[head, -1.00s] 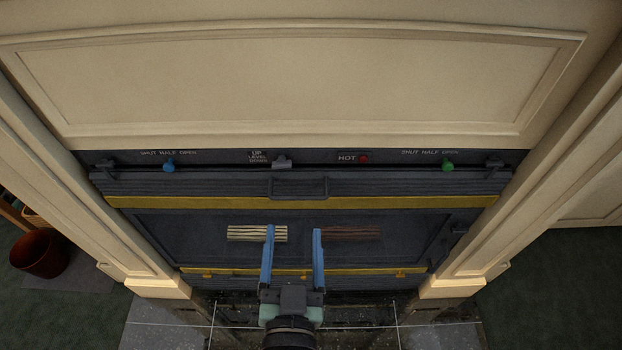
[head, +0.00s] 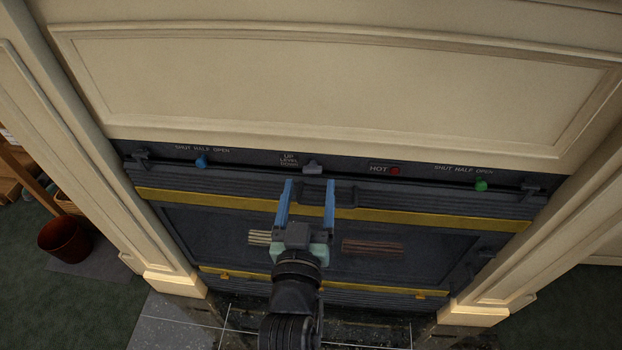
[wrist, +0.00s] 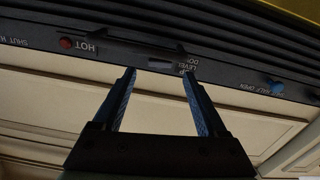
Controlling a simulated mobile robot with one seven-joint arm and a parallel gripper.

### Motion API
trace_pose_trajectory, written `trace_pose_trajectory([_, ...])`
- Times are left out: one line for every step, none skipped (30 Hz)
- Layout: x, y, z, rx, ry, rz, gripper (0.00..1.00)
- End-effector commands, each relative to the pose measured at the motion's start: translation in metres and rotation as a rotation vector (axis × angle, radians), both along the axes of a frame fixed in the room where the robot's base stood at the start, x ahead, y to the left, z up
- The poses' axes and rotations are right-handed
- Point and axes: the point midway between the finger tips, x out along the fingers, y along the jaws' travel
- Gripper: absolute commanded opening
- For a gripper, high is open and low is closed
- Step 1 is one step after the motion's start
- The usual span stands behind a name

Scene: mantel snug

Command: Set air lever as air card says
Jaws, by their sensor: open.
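A dark strip above the stove front carries two small levers, each under the words SHUT HALF OPEN. The blue-knobbed lever (head: 201,162) at the left sits near HALF; it also shows at the right of the wrist view (wrist: 275,86). The green-knobbed lever (head: 481,185) at the right sits near OPEN. I cannot tell which is the air lever. No air card is readable. My gripper (head: 309,184) is open and empty, in front of the stove between the two levers; its fingers also show in the wrist view (wrist: 158,72).
A grey knob (head: 312,167) sits beside UP LEVEL DOWN, right of centre of which a red light (head: 395,171) is marked HOT. A handle (head: 345,197) and yellow bands (head: 420,222) cross the stove front. Mantel posts flank it. A reddish bucket (head: 63,240) stands at the left.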

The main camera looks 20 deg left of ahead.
Motion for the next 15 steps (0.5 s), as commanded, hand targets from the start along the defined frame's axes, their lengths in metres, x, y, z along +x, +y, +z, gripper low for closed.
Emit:
trace_pose_trajectory([0.008, 0.003, 0.000, 0.002, -0.002, 0.000, 0.75])
trace_pose_trajectory([0.012, 0.004, 0.000, 0.001, -0.001, 0.000, 0.75])
trace_pose_trajectory([0.016, 0.005, -0.001, 0.002, 0.000, 0.000, 0.75])
trace_pose_trajectory([0.019, 0.006, 0.000, 0.002, 0.000, 0.000, 0.75])
trace_pose_trajectory([0.022, 0.007, 0.000, 0.002, 0.001, 0.000, 0.75])
trace_pose_trajectory([0.025, 0.007, 0.000, 0.002, 0.001, 0.000, 0.75])
trace_pose_trajectory([0.027, 0.008, 0.000, 0.001, 0.000, 0.000, 0.75])
trace_pose_trajectory([0.028, 0.008, 0.000, 0.001, 0.000, 0.000, 0.75])
trace_pose_trajectory([0.030, 0.009, 0.000, 0.001, 0.000, 0.000, 0.75])
trace_pose_trajectory([0.031, 0.009, 0.000, 0.001, 0.000, 0.000, 0.75])
trace_pose_trajectory([0.032, 0.009, 0.000, 0.001, 0.000, 0.000, 0.75])
trace_pose_trajectory([0.032, 0.009, 0.000, 0.001, 0.000, 0.000, 0.75])
trace_pose_trajectory([0.032, 0.009, 0.000, 0.001, 0.001, 0.000, 0.75])
trace_pose_trajectory([0.033, 0.009, 0.000, 0.001, 0.001, 0.000, 0.75])
trace_pose_trajectory([0.033, 0.009, 0.000, 0.001, 0.001, 0.000, 0.75])
